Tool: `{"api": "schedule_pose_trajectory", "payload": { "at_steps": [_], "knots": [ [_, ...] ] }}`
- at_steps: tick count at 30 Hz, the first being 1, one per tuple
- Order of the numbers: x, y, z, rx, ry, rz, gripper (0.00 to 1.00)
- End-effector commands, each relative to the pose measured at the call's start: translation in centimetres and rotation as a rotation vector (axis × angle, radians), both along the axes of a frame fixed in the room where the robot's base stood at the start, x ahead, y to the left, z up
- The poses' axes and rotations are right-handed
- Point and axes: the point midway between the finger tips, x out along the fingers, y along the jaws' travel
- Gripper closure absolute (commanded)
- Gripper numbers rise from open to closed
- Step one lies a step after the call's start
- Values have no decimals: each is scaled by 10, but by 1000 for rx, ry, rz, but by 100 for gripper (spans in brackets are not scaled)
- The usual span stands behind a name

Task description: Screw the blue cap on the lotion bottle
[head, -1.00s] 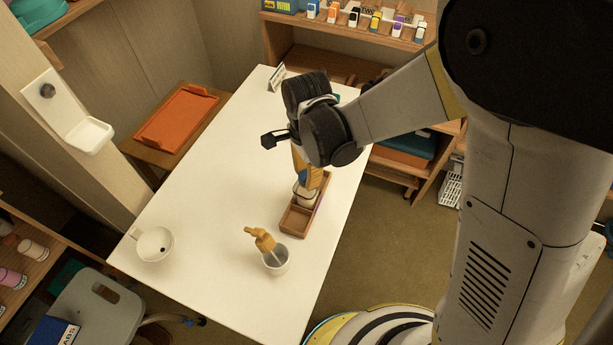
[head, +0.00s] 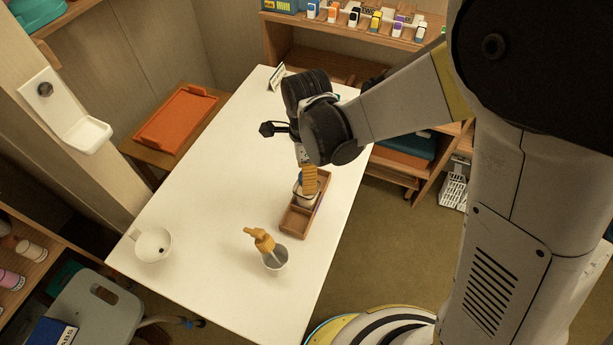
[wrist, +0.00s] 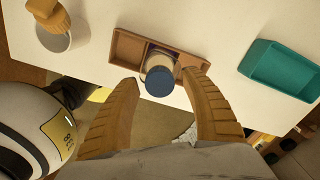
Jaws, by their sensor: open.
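In the head view my gripper (head: 308,180) points down over the bottle, and the cap is not clear there.
A white mug (head: 153,245) is at the front left. A teal tray (wrist: 280,70) lies on the white table (head: 205,190), whose left half is mostly clear.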

Motion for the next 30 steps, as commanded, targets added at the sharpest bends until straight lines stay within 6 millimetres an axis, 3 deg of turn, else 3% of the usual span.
{"api": "schedule_pose_trajectory", "payload": {
  "at_steps": [5, 15, 25, 30],
  "knots": [
    [-1, 0, 26, 0, 0, 0, 46],
    [-1, 0, 98, 0, 0, 0, 46],
    [-1, -3, 120, 2, -5, 11, 46],
    [-5, -36, 138, 26, -76, 170, 46]
  ]
}}
